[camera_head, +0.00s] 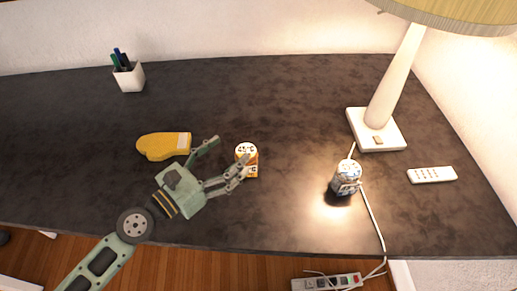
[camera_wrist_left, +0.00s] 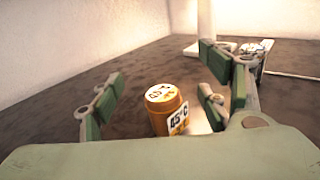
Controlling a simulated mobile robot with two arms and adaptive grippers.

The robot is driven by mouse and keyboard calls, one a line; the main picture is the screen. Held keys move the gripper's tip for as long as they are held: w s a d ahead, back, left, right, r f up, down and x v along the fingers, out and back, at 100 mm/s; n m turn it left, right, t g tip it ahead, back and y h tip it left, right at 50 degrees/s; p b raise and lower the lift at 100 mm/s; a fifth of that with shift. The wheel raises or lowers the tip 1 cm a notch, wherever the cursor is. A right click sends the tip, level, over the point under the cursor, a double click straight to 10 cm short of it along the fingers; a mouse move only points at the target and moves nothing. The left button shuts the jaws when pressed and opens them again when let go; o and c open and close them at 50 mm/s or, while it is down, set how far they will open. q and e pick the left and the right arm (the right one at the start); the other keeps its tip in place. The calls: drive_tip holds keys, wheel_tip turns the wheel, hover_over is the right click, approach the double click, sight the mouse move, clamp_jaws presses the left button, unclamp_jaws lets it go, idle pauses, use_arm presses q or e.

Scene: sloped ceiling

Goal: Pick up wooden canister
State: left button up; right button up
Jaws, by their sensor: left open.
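The wooden canister (camera_head: 251,171) is a small orange-brown cylinder with a pale top and a white label marked 45°C. It stands upright on the dark table. My left gripper (camera_head: 231,155) is open just to its left, with the lower-right fingers overlapping the canister's front in the head view. In the left wrist view the canister (camera_wrist_left: 163,121) shows in the gap between the spread green fingers, its base partly hidden by my gripper's palm. I cannot tell whether a finger touches it. My right gripper is not in view.
A yellow mitt (camera_head: 160,146) lies left of the gripper. A patterned can (camera_head: 346,178) stands to the right, near a lamp (camera_head: 392,80) and its cord. A white remote (camera_head: 432,175) lies far right, a pen cup (camera_head: 129,78) back left. The table's back middle is clear.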

use_arm(q)
drive_tip(key=n+b, duration=0.1)
drive_tip(key=b, duration=0.6)
approach(249, 148)
drive_tip(key=f, duration=0.2)
drive_tip(key=d+f, duration=0.1)
drive_tip(key=shift+w+f, duration=0.1)
drive_tip(key=shift+w, duration=0.3)
drive_tip(key=shift+w+d+r+p, duration=0.55)
drive_tip(key=shift+w+d+p, duration=0.1)
drive_tip(key=shift+d+p, duration=0.1)
drive_tip(key=shift+w+d+f, duration=0.1)
drive_tip(key=shift+w+d, duration=0.1)
drive_tip(key=p+x, duration=0.1)
drive_tip(key=x, duration=0.3)
drive_tip(key=shift+w, duration=0.1)
drive_tip(key=shift+w+d, duration=0.35)
drive_tip(key=shift+d, duration=0.05)
drive_tip(key=c, duration=1.3)
